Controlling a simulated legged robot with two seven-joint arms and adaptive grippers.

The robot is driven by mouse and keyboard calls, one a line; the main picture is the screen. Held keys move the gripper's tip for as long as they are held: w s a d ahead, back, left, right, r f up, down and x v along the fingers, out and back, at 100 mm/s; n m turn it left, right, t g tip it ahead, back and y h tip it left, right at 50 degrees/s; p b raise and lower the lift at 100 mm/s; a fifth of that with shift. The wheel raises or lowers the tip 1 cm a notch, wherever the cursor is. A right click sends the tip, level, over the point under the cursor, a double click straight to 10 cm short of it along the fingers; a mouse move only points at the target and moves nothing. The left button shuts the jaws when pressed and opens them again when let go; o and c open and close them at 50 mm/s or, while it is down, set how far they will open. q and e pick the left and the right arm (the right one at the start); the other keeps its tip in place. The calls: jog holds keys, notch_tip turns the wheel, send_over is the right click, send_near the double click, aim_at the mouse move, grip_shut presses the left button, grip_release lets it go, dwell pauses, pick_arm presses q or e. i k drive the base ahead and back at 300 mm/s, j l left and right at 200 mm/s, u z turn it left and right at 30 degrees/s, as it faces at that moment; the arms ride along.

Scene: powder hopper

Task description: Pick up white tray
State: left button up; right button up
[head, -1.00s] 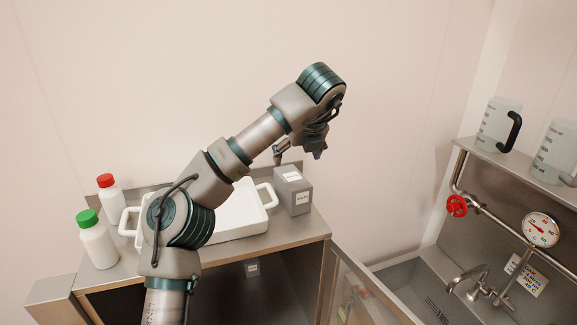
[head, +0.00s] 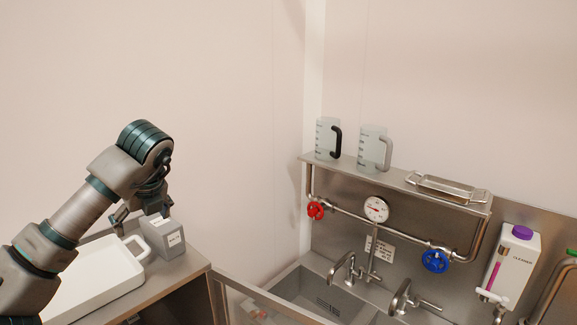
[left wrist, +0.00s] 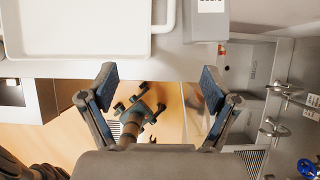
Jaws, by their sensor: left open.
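The white tray (head: 105,280), shallow with looped end handles, lies on the metal counter at the lower left of the head view. Its left part is hidden by my left arm. In the left wrist view the tray (left wrist: 80,42) shows at the upper left, with one handle toward the right. My left gripper (head: 140,208) is open and empty, above the tray's handle end and the grey box in the head view. In the left wrist view its fingers (left wrist: 158,78) are spread apart below the tray's near edge in the picture, with nothing between them. My right gripper is not in view.
A grey labelled box (head: 162,237) stands close beside the tray's right handle. To the right are a sink (head: 320,290) with taps, a red valve (head: 316,210), a blue valve (head: 435,261), and a shelf with jugs (head: 328,138) and a metal tray (head: 448,188).

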aim_at(103, 269)
jog(key=k, duration=1.15)
